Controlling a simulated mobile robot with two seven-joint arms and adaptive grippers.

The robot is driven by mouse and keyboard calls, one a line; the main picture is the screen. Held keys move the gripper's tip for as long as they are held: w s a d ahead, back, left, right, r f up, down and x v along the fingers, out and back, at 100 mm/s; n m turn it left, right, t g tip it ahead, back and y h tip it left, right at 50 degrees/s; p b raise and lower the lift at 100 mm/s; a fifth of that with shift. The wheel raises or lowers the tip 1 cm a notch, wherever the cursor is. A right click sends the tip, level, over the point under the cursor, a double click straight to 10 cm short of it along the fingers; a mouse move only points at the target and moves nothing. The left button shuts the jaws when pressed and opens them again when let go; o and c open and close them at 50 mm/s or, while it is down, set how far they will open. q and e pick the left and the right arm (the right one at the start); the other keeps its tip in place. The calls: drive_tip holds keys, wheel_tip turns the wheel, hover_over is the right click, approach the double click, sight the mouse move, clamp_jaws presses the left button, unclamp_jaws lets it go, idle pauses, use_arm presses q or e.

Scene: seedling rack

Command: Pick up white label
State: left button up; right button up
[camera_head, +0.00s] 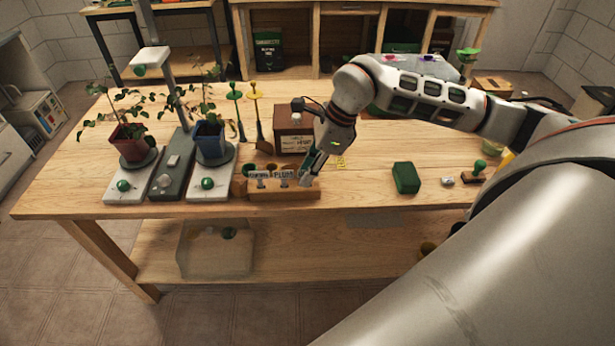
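Two white labels with dark lettering stand upright in a wooden holder (284,195) near the front edge of the table. The left white label (258,175) is clear of the gripper. The right white label (283,174), which seems to read "PLUM", is right beside my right gripper (305,179). My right gripper points down at the right end of the holder. Its fingers overlap in this view, so I cannot tell whether they are open or touch the label. My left gripper is not in view.
Two potted seedlings, in a red pot (130,142) and a blue pot (210,138), stand on the left. A wooden box (290,128) is behind the holder.

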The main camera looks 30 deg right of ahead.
clamp_jaws()
